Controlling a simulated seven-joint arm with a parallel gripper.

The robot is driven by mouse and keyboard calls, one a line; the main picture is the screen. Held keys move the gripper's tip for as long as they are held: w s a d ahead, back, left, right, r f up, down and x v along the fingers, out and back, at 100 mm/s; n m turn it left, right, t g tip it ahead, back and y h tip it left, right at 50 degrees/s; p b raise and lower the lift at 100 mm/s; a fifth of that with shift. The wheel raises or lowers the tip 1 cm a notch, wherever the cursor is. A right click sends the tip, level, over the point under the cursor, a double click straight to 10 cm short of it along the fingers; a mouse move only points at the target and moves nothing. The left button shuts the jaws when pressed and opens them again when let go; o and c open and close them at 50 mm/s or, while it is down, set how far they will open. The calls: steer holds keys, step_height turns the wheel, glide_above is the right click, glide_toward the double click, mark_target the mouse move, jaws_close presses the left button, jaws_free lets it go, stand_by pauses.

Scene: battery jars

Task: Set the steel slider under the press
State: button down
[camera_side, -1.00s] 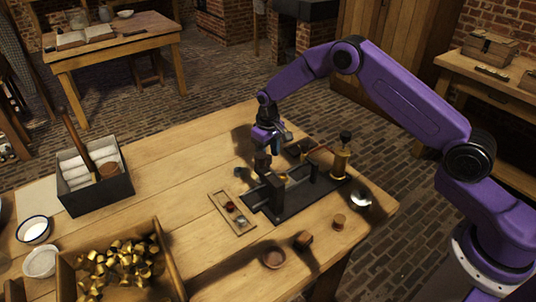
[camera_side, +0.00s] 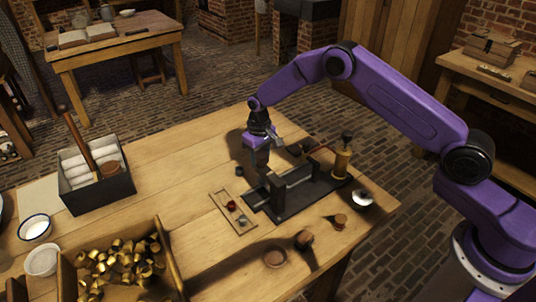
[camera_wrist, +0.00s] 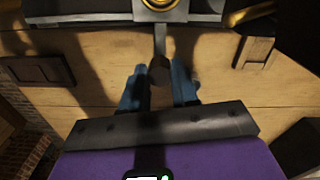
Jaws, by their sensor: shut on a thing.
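My gripper (camera_wrist: 159,88) is at the left rear end of a dark press fixture (camera_side: 322,192) on the wooden table. In the wrist view its two blue fingers stand either side of a dark brown knob (camera_wrist: 160,70), shut on it. A grey steel bar (camera_wrist: 160,38), which looks like the slider, runs from the knob toward the fixture. In the side view the hand hides the knob. A brass column with a black top, apparently the press (camera_side: 342,162), stands at the fixture's right end; its parts under the press are not clear.
A small wooden tray (camera_side: 245,227) with a red piece lies left of the fixture. Small round wooden pieces (camera_side: 304,239) and a shiny dish (camera_side: 362,199) sit in front and right. A crate of brass parts (camera_side: 170,262) and a grey box (camera_side: 105,198) stand left.

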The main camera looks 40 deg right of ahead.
steer(key=shift+a, duration=0.4)
steer(key=c, duration=0.8)
jaws_free()
steer(key=shift+c, duration=0.2)
step_height(320, 180, up, 18)
steer(key=shift+f, duration=0.25)
